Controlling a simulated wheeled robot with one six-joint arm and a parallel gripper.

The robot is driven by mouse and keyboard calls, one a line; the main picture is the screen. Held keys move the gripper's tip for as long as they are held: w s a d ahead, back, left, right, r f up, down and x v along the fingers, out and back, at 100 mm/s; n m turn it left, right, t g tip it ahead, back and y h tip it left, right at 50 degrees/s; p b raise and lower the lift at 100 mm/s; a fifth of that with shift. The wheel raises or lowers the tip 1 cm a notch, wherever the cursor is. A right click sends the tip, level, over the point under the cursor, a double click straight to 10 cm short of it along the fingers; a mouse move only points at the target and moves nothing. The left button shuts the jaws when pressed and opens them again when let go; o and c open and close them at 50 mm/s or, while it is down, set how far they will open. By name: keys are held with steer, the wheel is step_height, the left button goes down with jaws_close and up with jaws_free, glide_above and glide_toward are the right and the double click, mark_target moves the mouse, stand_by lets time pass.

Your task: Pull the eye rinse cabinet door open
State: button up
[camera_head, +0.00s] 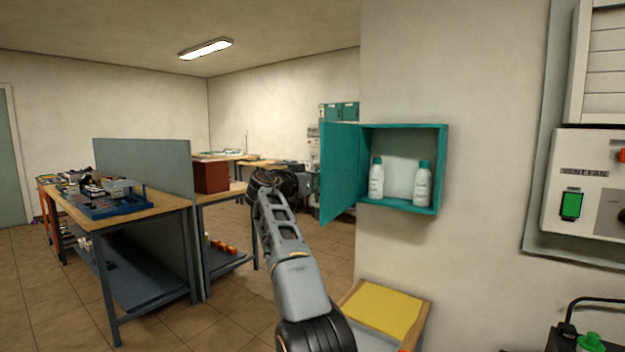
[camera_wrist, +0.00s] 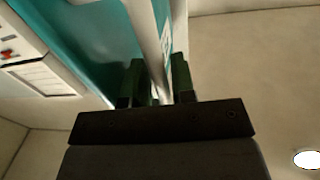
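The teal eye rinse cabinet (camera_head: 442,170) hangs on the wall at the right of centre in the head view. Its door (camera_head: 340,172) stands wide open, swung out to the left. Two white bottles with teal caps, one left (camera_head: 376,180) and one right (camera_head: 422,186), stand inside. My arm reaches up to the left of the door; its fingers are hidden in the head view. In the wrist view my gripper (camera_wrist: 158,64) has its two green fingers on either side of a pale bar, the door handle (camera_wrist: 150,35), and looks closed on it. The teal door panel (camera_wrist: 90,40) lies behind.
A yellow-topped stand (camera_head: 385,308) is below the cabinet. A vent fan control box (camera_head: 585,185) is on the wall at right. Workbenches with a grey divider (camera_head: 145,165) stand at left. Tiled floor (camera_head: 235,325) is open between the benches and the stand.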

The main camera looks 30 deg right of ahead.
steer(key=shift+s, duration=0.1)
steer(key=b+v, duration=0.4)
steer(key=v, duration=0.9)
steer(key=shift+a, duration=0.4)
steer(key=shift+s, duration=0.15)
